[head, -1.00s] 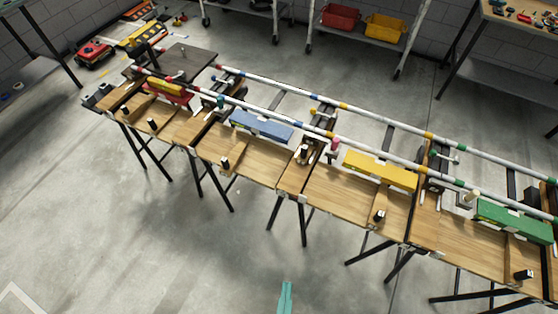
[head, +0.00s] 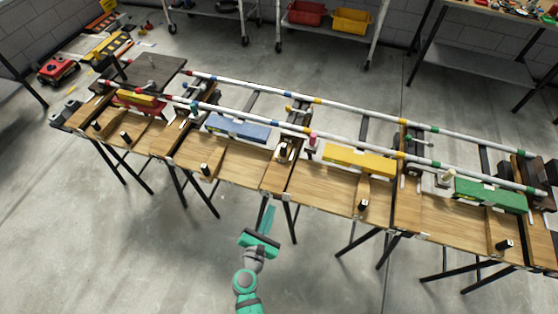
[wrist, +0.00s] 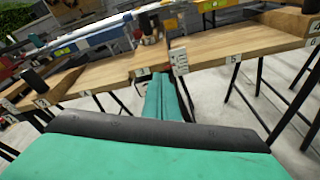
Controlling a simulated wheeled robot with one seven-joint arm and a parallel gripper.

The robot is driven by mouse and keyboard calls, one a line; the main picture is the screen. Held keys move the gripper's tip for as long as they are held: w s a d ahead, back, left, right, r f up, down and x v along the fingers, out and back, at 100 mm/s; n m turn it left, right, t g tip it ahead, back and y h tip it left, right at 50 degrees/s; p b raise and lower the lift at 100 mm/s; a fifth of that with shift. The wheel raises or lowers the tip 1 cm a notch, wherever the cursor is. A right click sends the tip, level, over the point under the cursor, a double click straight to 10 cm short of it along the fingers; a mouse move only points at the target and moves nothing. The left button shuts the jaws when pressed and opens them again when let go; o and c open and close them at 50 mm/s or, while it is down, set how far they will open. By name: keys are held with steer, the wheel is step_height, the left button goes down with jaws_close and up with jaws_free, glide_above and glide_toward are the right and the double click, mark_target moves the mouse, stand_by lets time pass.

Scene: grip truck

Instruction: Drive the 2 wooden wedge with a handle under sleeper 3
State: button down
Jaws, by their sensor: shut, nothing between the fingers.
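My gripper (head: 266,218) is shut and empty, its teal fingers pressed together in front of the long wooden bench (head: 235,172), near its middle. In the wrist view the fingers (wrist: 161,97) point at the bench's front edge. Several wooden wedge pieces with black upright handles lie along the bench: one at the left (head: 125,137), one left of centre (head: 205,170), one right of centre (head: 362,205) and one at the right (head: 503,245). Dark cross pieces lie under the two striped rails (head: 345,137). I cannot tell which cross piece is sleeper 3.
Blue (head: 238,128), yellow (head: 358,160) and green (head: 490,195) blocks stand along the near rail. White number tags show on the bench edge in the wrist view, including a 5 (wrist: 234,58). Black trestle legs (head: 290,222) stand below. The floor in front is clear.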

steer(key=w+r+n+t+h, duration=0.2)
steer(key=w+r+n, duration=0.2)
steer(key=w, duration=0.2)
glide_toward(282, 153)
steer(key=x, duration=0.6)
steer(key=shift+w+d, duration=0.1)
steer(key=shift+w, duration=0.1)
